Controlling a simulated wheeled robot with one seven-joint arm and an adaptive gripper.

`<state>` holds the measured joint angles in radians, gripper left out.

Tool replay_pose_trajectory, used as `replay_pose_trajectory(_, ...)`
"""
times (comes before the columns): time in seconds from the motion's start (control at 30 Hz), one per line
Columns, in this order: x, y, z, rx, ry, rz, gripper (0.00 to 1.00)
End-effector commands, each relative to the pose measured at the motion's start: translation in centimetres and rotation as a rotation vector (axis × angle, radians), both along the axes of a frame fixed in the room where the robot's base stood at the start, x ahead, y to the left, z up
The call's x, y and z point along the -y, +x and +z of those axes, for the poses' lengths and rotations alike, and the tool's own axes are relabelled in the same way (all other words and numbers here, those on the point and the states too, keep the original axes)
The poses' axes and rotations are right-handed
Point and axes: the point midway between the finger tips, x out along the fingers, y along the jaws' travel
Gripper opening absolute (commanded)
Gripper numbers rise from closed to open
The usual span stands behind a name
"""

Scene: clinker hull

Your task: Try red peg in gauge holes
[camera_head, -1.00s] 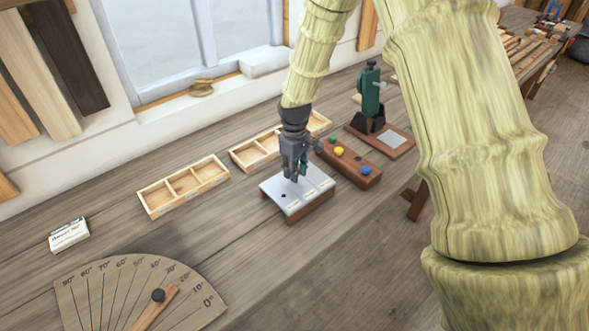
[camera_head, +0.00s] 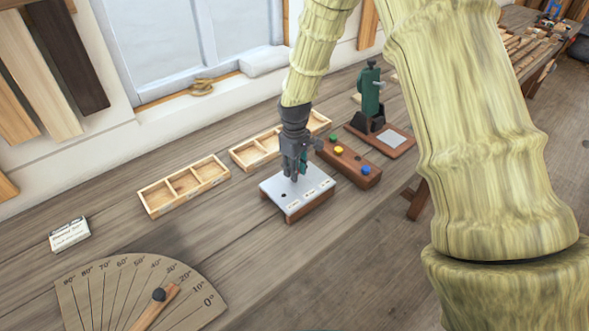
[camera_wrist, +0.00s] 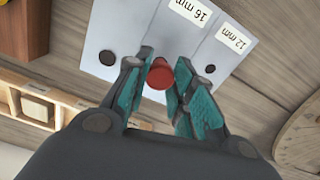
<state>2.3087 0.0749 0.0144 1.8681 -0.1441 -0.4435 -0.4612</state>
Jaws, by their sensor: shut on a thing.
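The red peg (camera_wrist: 160,74) stands between my gripper's teal fingertips in the wrist view, seen from its top end. My gripper (camera_wrist: 158,85) is shut on it. The gauge (camera_head: 299,199) is a pale plate on a brown wooden base, and my gripper (camera_head: 295,176) is low over its middle. In the wrist view the plate (camera_wrist: 125,35) has labels reading 16 mm and 12 mm. A larger dark hole (camera_wrist: 107,57) shows left of the peg and a smaller one (camera_wrist: 211,68) right of it. The peg's lower end is hidden; I cannot tell whether it is in a hole.
A brown block (camera_head: 350,165) with green, yellow and blue pegs stands close right of the gauge. A green press (camera_head: 370,98) is behind it. Wooden trays (camera_head: 150,206) (camera_head: 237,154) lie behind and left. An angle board (camera_head: 78,300) is at front left. Bench between is clear.

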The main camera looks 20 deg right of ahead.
Motion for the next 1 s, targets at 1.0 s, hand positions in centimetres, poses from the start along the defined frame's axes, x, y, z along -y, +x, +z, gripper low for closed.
replay_pose_trajectory(1.0, 0.0, 0.0, 4.5, 0.000, 0.000, 0.000, 0.14)
